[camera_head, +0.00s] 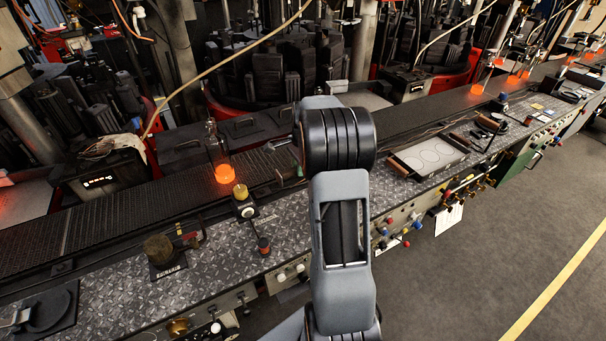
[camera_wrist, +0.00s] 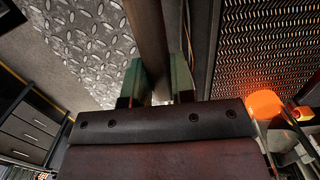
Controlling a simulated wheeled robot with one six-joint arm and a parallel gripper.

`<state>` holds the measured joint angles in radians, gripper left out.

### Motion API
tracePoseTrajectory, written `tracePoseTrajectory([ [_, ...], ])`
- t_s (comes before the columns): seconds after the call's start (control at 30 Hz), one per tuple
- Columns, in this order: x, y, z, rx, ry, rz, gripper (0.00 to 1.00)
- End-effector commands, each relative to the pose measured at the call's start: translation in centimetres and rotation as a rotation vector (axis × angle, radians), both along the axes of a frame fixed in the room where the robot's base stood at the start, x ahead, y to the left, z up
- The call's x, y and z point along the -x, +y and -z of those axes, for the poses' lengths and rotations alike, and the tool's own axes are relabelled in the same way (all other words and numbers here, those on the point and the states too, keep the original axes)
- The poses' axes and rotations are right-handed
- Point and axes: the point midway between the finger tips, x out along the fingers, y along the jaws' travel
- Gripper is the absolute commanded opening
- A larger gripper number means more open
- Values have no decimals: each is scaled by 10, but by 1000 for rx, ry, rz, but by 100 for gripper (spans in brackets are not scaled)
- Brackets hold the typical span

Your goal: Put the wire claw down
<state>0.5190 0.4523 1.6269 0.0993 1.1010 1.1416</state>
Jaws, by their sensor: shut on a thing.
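My gripper (camera_wrist: 159,72) shows in the wrist view as two green fingers. They are shut on a brown bar-like handle (camera_wrist: 151,35) that runs up out of the picture, which I take to be the wire claw. Its claw end is not visible in the wrist view. The handle is over the patterned metal worktop (camera_wrist: 85,45), and I cannot tell whether it touches it. In the head view my arm hides most of the gripper and what it holds.
A glowing orange glass piece (camera_head: 225,173) stands by the dark perforated conveyor (camera_head: 110,208); a glow also shows in the wrist view (camera_wrist: 264,105). The diamond-plate bench (camera_head: 215,255) has a dark knob block (camera_head: 162,252) and a tray (camera_head: 428,156).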

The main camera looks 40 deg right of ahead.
Motion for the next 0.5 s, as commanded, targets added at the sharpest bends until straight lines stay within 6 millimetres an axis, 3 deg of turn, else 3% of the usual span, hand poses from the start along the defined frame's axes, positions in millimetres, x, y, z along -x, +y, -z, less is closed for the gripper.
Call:
tracePoseTrajectory([
  [0.27, -1, -14, 16, -1, 1, 2, 0],
  [0.5, -1, -12, 43, 0, -1, 0, 0],
])
